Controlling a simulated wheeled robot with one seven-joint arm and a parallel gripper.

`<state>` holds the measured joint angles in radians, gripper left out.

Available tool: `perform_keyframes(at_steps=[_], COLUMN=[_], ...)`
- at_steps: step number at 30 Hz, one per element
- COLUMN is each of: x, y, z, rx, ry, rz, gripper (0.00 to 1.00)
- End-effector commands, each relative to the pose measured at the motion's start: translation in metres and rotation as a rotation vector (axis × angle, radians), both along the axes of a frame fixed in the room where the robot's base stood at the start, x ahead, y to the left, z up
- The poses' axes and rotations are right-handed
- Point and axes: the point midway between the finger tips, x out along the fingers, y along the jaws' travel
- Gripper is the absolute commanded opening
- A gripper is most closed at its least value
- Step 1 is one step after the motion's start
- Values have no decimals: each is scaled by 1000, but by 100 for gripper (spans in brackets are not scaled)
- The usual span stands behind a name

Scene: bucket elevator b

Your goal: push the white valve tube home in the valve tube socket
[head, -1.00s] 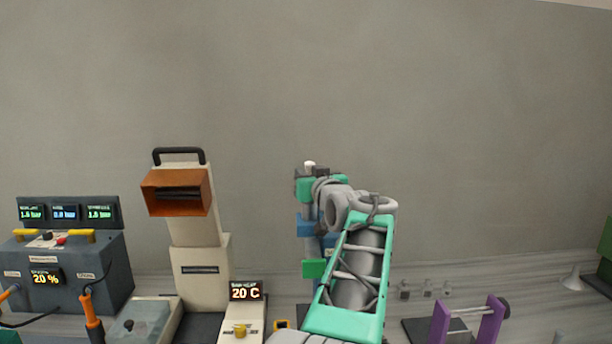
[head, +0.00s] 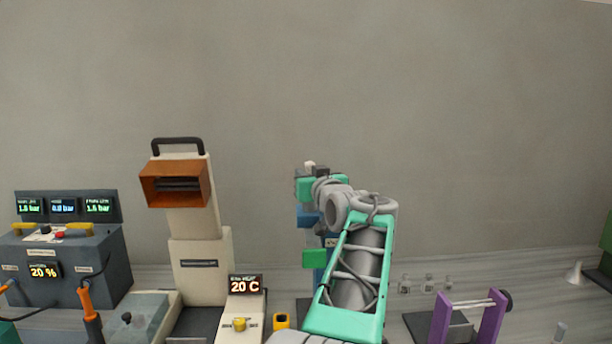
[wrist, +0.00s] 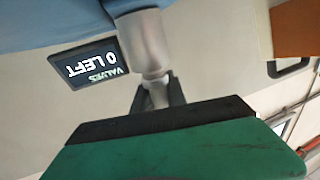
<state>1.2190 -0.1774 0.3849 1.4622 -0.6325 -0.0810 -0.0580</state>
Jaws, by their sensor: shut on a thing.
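My gripper (wrist: 158,93) is shut on the narrow pale end of the white valve tube (wrist: 144,45) in the wrist view. My arm hides much of the blue unit (head: 310,217) there.
A cream machine with an orange hood (head: 175,185) and a grey control box (head: 70,265) stand left of my arm. A purple stand (head: 490,322) is at right.

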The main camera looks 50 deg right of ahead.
Motion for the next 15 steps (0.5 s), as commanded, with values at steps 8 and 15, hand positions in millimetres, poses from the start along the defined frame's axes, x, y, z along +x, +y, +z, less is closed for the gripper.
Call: perform_keyframes(at_steps=[8, 15], x=[0, 0], y=[0, 0], z=[-7, -10], rx=[-2, -1], ry=[-1, 0], rz=[0, -1], gripper=[0, 24])
